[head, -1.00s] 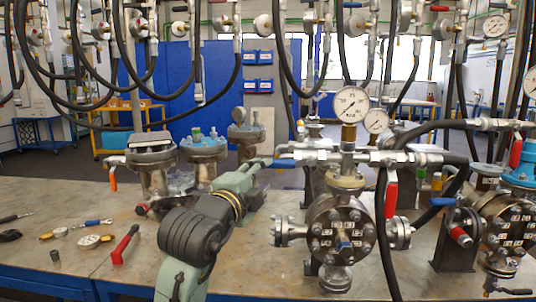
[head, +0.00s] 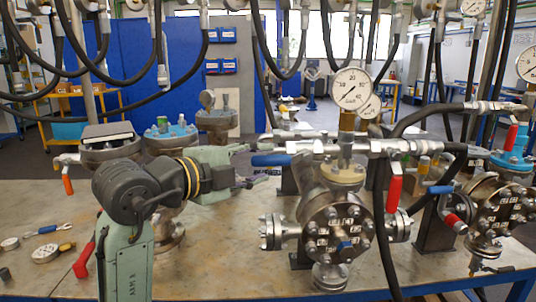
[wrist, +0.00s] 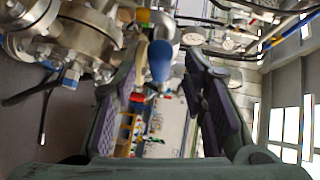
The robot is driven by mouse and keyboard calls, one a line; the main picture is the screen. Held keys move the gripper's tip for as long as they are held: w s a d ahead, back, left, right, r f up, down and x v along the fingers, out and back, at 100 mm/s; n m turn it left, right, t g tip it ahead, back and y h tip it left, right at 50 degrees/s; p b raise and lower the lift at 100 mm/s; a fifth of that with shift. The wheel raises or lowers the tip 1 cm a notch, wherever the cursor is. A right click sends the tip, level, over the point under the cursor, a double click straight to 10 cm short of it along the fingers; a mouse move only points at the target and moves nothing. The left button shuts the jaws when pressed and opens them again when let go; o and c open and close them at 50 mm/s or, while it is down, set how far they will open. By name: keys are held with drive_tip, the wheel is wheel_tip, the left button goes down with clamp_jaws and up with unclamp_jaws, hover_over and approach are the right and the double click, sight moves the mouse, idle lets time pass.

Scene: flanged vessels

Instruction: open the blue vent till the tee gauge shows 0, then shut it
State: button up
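The blue vent handle (head: 271,160) sticks out to the left from the metal tee fitting (head: 345,150) above the flanged vessel (head: 337,226). The tee gauge (head: 352,90) stands upright on a brass stem over the tee. Its needle is off the vertical, but I cannot read its value surely. My gripper (head: 258,166) is just left of the blue handle, with its fingers apart. In the wrist view the blue handle (wrist: 160,61) shows end-on between the two open fingers (wrist: 165,85), nearer the left one. I see no clear contact.
A red-handled valve (head: 394,193) hangs right of the tee, with black hoses close by. A second gauge (head: 371,105) is behind the first. Other vessels (head: 110,145) stand at left. Tools, including a red-handled one (head: 84,259), lie on the bench (head: 210,270).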

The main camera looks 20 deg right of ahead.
sight(263, 162)
drive_tip(key=shift+p+x, duration=0.35)
drive_tip(key=shift+x, duration=1.6)
drive_tip(key=shift+c, duration=0.4)
clamp_jaws()
